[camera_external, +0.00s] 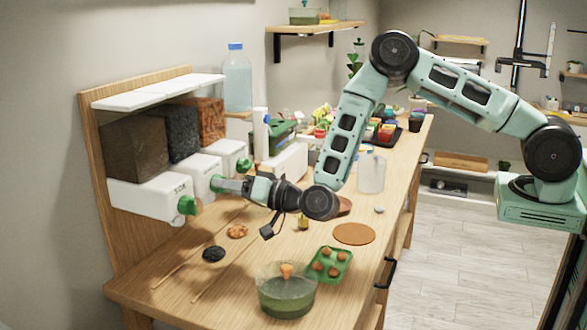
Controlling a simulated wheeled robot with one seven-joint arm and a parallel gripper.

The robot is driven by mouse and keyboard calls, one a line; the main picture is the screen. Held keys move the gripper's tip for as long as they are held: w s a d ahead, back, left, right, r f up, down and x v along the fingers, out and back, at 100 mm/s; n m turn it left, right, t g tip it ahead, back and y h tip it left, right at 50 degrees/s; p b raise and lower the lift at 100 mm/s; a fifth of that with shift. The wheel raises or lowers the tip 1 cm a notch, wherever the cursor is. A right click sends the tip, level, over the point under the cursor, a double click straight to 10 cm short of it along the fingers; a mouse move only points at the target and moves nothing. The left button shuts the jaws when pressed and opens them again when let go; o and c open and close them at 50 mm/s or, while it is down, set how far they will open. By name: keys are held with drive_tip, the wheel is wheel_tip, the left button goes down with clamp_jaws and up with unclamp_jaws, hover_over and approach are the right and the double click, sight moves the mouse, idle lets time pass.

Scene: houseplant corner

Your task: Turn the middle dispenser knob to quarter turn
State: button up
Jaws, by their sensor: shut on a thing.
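The dispenser (145,198) is a wooden-backed rack with three white outlets in a row, each with a green knob. My gripper (226,185) reaches in from the right and is shut on the middle dispenser knob (216,183). The fingers partly cover that knob, so I cannot tell its angle. The far knob (243,165) stands free beyond my gripper.
A dark heap (213,254) and an orange-brown heap (237,231) lie on the wooden table (180,300) below the outlets. A glass bowl (286,295), a green tray (330,265) and a round brown mat (354,234) are nearer the front. A clear container (371,173) stands behind my wrist.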

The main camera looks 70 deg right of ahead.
drive_tip(key=shift+a+m+h+b, duration=0.1)
drive_tip(key=shift+m+h+b, duration=0.2)
drive_tip(key=shift+m+b, duration=3.3)
drive_tip(key=shift+m+h+b, duration=0.3)
drive_tip(key=shift+m+b, duration=2.8)
drive_tip(key=shift+b, duration=0.85)
drive_tip(key=o, duration=1)
